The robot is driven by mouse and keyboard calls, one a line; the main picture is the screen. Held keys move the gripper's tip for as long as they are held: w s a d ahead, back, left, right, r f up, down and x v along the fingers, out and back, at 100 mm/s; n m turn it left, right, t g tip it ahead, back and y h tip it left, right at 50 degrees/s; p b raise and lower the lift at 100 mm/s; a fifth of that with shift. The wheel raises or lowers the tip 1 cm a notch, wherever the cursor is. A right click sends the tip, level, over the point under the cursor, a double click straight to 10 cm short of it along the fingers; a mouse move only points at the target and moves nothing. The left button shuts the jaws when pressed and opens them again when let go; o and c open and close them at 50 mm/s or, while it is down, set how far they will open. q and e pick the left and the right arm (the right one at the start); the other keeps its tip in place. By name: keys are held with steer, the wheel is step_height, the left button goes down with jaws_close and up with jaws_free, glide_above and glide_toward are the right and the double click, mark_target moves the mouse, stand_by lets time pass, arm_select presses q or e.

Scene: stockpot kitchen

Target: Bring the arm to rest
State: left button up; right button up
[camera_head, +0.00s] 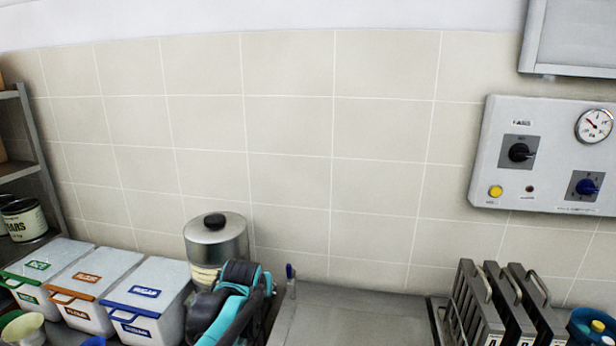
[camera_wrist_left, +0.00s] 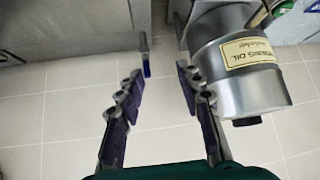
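My left arm (camera_head: 232,300), teal and black, comes up from the bottom of the head view, in front of a metal canister with a black knob. Its fingertips cannot be made out there. In the left wrist view my left gripper (camera_wrist_left: 158,74) has its two fingers spread apart with only tiled wall seen between them. The canister (camera_wrist_left: 240,75), labelled as oil, is close beside the right-hand finger; whether they touch I cannot tell. It also shows in the head view (camera_head: 215,238). My right gripper is in neither view.
Three lidded white bins (camera_head: 150,295) stand at left beside a shelf with jars (camera_head: 24,218). A small blue-tipped item (camera_head: 290,275) stands right of my arm. The grey counter (camera_head: 350,315) is bare in the middle. Dark handled racks (camera_head: 490,300) stand right, below a control panel (camera_head: 545,155).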

arm_select(q)
steer(key=s+a+f+b, duration=0.1)
steer(key=s+f, duration=0.2)
steer(key=s, duration=0.7)
steer(key=s+a+f+g+b, duration=0.1)
steer(key=s+f, duration=0.3)
steer(key=s, duration=0.6)
steer(key=s+a+f+b, duration=0.1)
steer(key=s+a+f, duration=0.2)
steer(key=s, duration=0.7)
steer(key=shift+f+g, duration=0.3)
steer(key=shift+f, duration=0.1)
steer(key=shift+a, duration=0.1)
